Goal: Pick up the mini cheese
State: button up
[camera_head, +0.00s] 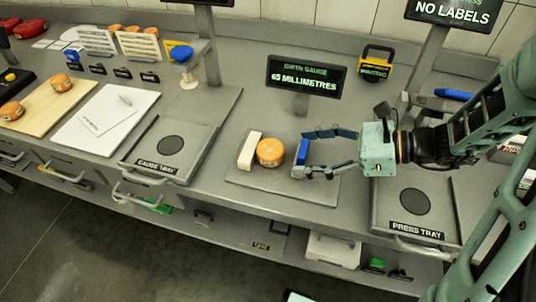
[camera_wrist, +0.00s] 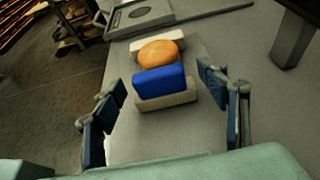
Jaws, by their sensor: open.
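A small round orange cheese (camera_head: 270,152) sits on a flat grey plate (camera_head: 240,183) on the counter. It stands between a white block (camera_head: 250,149) on its left and a blue block (camera_head: 302,152) on its right. My gripper (camera_head: 301,154) comes from the right with its fingers apart, level with the blue block. In the wrist view my gripper (camera_wrist: 162,82) is open and empty. The blue block (camera_wrist: 160,81), with a pale base (camera_wrist: 168,101), lies between my fingers and the cheese (camera_wrist: 159,53), partly hiding it. The white block (camera_wrist: 150,41) shows behind the cheese.
A gauge tray (camera_head: 150,165) is to the left and a press tray (camera_head: 385,215) to the right. A sign reading 65 millimetres (camera_head: 305,78) stands behind the cheese. Several cheeses, including one on a wooden board (camera_head: 40,103), are far left.

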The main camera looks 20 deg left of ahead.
aim_at(270, 151)
jog(key=x, duration=0.3)
jog(key=shift+s+a+f, duration=0.1)
jog(key=shift+a+f, duration=0.05)
jog(key=shift+a, duration=0.05)
jog(key=shift+r+b+x, duration=0.15)
jog(key=shift+x, duration=1.2)
jog(key=shift+r+b+x, duration=0.15)
jog(key=shift+x, duration=1.25)
jog(key=shift+c, duration=0.4)
jog(key=c, duration=1.2)
